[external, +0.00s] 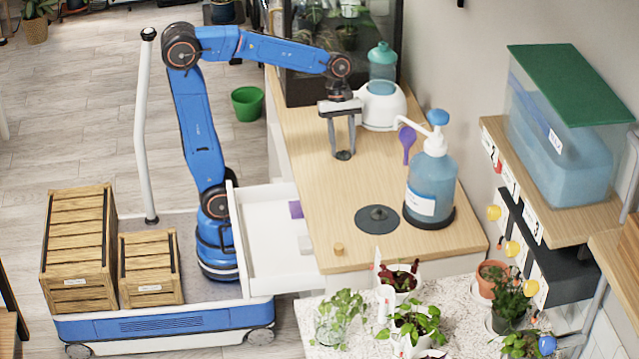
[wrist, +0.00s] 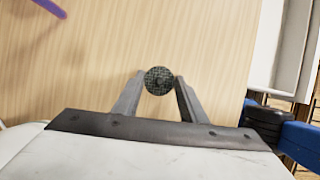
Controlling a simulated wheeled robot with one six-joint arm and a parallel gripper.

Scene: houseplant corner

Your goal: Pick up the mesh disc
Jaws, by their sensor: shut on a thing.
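The mesh disc (wrist: 158,80) is a small round dark grey disc with a grid pattern. In the wrist view it sits between the two fingertips of my gripper (wrist: 160,84), which is shut on it. In the external view my gripper (external: 343,154) points down above the wooden counter, left of the white round-bodied dispenser. The disc (external: 343,155) shows there as a small dark shape at the fingertips. It looks held above the counter, though the exact gap is hard to tell.
A purple spoon (external: 407,143), a pump bottle (external: 431,185) and a dark round plate with a knob (external: 377,219) are to the right on the counter (external: 320,200). A small wooden cube (external: 338,249) is near the front. An open white drawer (external: 268,245) juts out left.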

